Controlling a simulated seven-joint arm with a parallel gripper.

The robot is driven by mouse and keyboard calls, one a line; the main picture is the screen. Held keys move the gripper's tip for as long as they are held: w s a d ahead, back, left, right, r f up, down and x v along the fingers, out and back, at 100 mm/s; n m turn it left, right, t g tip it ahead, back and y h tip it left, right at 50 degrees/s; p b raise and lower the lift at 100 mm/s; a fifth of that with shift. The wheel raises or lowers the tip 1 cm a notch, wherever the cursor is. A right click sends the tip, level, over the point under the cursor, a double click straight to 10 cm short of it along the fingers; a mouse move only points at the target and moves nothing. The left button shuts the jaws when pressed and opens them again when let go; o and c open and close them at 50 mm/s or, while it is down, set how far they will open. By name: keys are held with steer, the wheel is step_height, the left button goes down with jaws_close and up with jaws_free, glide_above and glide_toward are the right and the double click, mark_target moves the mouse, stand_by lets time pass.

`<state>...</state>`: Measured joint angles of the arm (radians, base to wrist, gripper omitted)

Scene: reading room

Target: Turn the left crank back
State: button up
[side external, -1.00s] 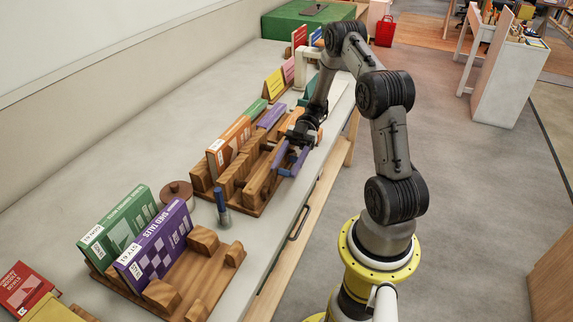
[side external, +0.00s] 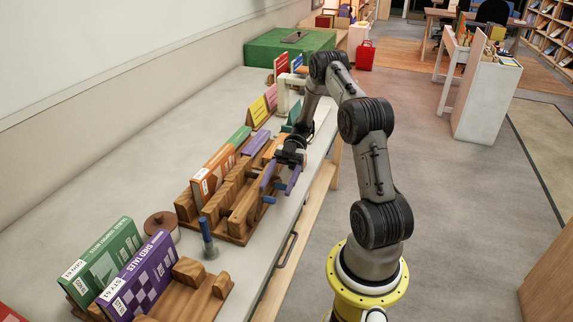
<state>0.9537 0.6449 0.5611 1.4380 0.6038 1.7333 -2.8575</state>
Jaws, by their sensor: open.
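A crank with an upright blue handle (side external: 206,230) and a grey foot stands near the table's front edge, at the left in the side external view. A second short blue piece (side external: 268,199) shows just below my gripper, at the front of the farther wooden rack; I cannot tell whether it is another crank's handle. My gripper (side external: 280,181) is open, with its purple fingers apart and nothing seen between them. It hangs at the front edge of that rack, to the right of and beyond the upright handle. I cannot tell whether a finger touches the short blue piece.
The farther wooden rack (side external: 237,238) holds an orange book. A nearer rack (side external: 188,270) holds a green book and a purple book (side external: 140,276). A brown round pot (side external: 160,225) stands between the racks. A green box (side external: 290,42) stands at the far end.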

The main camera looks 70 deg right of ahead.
steer(key=v, duration=1)
steer(key=shift+d, duration=0.25)
steer(key=shift+r, duration=0.1)
